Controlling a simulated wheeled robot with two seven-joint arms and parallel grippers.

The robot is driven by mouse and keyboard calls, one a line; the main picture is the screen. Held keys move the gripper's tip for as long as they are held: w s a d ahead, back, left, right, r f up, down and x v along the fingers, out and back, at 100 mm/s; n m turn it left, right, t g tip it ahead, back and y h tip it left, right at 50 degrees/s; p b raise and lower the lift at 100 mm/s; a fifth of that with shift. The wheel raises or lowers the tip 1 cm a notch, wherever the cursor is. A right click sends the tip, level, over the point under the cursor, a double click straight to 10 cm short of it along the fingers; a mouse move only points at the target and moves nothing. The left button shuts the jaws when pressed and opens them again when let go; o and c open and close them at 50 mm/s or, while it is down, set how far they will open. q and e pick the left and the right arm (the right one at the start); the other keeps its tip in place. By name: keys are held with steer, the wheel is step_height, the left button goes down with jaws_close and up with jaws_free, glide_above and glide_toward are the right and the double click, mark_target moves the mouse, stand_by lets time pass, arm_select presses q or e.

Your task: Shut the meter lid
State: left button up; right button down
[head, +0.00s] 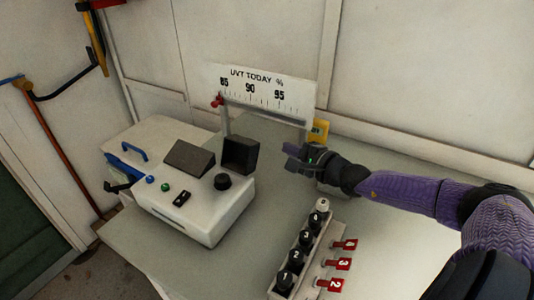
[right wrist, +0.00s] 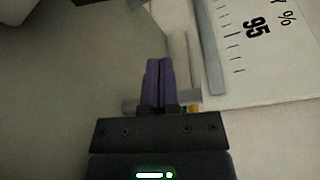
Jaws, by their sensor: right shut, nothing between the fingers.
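The white meter (head: 205,220) stands on the bench left of centre in the head view. Its black lid (head: 240,155) stands raised at the meter's back right corner, beside the dark sloped screen (head: 189,158). My right gripper (head: 289,157) is to the right of the lid, apart from it, pointing left. In the right wrist view its fingers (right wrist: 159,82) are closed together with nothing between them. The lid cannot be made out in that view. My left gripper is not in view.
A "UVT TODAY %" scale board (head: 262,90) stands behind the meter and my right gripper. A rack (head: 301,255) of numbered black-capped vials and several red tags (head: 337,264) are at the front. The bench (head: 250,240) is clear between meter and rack.

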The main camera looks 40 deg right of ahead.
mark_target(243, 153)
arm_select(q)
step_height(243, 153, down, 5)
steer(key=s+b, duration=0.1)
steer(key=b, duration=0.3)
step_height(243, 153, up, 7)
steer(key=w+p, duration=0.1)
steer(key=p, duration=0.5)
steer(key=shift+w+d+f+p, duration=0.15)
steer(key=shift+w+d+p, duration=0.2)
arm_select(e)
steer(key=w+a, duration=0.3)
steer(key=shift+w+a+r, duration=0.4)
steer(key=shift+r, duration=0.1)
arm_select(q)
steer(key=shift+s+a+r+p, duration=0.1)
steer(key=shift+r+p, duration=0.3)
arm_select(e)
steer(key=shift+a+r+n, duration=0.15)
steer(key=shift+r+n, duration=0.05)
steer(key=shift+n, duration=0.1)
